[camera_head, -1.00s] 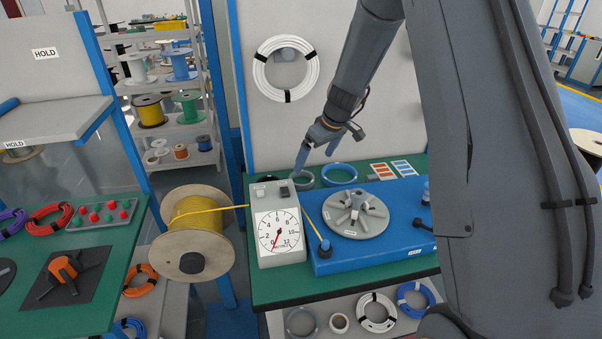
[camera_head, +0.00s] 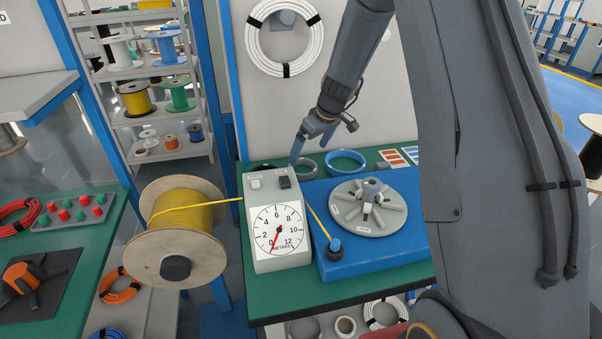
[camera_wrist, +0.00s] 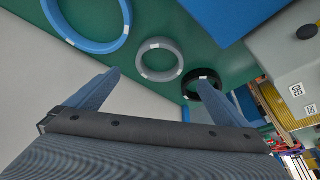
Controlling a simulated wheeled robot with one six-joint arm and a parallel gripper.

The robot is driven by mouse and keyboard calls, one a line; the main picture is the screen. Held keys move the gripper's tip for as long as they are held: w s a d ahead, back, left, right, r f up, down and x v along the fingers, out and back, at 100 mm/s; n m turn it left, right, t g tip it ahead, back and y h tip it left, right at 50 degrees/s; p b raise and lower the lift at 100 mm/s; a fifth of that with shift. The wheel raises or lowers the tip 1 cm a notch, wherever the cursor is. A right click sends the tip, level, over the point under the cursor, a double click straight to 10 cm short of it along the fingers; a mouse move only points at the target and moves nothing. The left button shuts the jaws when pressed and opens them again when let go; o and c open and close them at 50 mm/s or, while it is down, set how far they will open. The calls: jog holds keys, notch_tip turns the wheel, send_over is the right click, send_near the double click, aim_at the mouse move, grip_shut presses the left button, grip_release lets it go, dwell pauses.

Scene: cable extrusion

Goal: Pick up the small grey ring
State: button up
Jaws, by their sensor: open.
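The small grey ring (camera_wrist: 141,63) lies on the green bench top between a blue ring (camera_wrist: 68,40) and a black ring (camera_wrist: 187,84) in the wrist view. In the head view the grey ring (camera_head: 304,169) is behind the meter box and beside the larger blue ring (camera_head: 345,161). My gripper (camera_head: 312,158) is open and empty, with its blue fingers pointing down near the grey ring. In the wrist view my gripper's fingertips (camera_wrist: 167,80) are spread, and the grey ring shows ahead between them. I see no contact with it.
The metre-counter box (camera_head: 277,222) stands in front of the rings. A blue base with a grey rotary plate (camera_head: 370,222) is to the right. A wall panel (camera_head: 350,95) rises close behind the rings. A yellow cable runs from a spool (camera_head: 185,222) to the box.

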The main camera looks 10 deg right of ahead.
jog(key=shift+p+x, duration=1.4)
jog(key=shift+x, duration=2.55)
jog(key=shift+s+d, duration=0.1)
jog(key=c, duration=1.1)
jog(key=shift+r, duration=0.1)
